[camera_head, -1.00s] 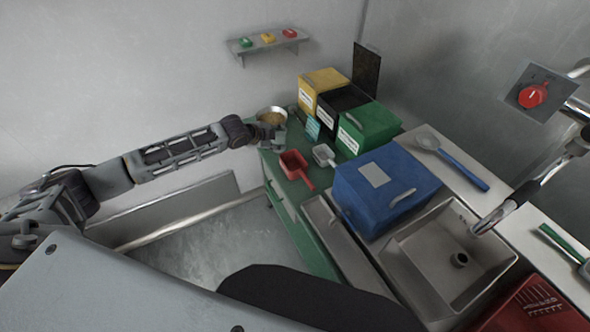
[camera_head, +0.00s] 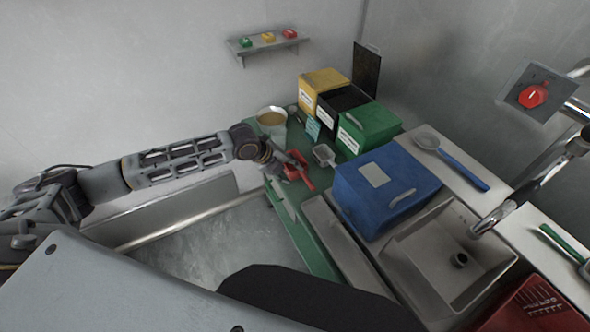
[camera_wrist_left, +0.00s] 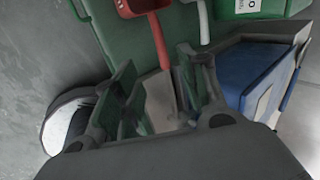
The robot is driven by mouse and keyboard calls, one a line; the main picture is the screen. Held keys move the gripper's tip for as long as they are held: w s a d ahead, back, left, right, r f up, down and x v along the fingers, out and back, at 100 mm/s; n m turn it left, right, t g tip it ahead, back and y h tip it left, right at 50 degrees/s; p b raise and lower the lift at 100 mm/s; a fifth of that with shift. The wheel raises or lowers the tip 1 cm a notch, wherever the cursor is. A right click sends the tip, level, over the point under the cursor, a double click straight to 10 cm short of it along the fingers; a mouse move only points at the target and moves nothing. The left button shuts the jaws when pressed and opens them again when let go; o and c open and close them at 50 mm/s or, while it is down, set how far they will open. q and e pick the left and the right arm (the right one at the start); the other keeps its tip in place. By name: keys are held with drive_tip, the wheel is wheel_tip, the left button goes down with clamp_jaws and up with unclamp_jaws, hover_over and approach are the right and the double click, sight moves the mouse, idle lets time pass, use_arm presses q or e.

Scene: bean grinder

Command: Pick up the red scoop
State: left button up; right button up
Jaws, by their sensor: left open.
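The red scoop (camera_head: 299,174) lies on the green counter top (camera_head: 274,153), partly covered by my left gripper in the head view. My left gripper (camera_head: 292,168) is above it. In the left wrist view the scoop (camera_wrist_left: 158,40) shows its bowl at the top edge and its handle pointing down toward the jaws. My left gripper (camera_wrist_left: 155,95) is open there, with the lower part of the handle between or just beyond its fingers; I cannot tell whether they touch it. My right gripper is not in view.
A grey scoop (camera_head: 323,154) lies just right of the red one. A metal bowl (camera_head: 271,117) stands behind.

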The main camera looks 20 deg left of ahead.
sight(307, 181)
use_arm(q)
drive_tip(key=shift+f, duration=0.15)
idle(0.4)
drive_tip(key=shift+p+x, duration=0.4)
drive_tip(key=shift+x, duration=3.85)
drive_tip(key=shift+w+d+f, duration=0.1)
drive_tip(key=shift+w, duration=0.05)
drive_tip(key=shift+p+x, duration=0.55)
drive_tip(key=shift+x, duration=1.8)
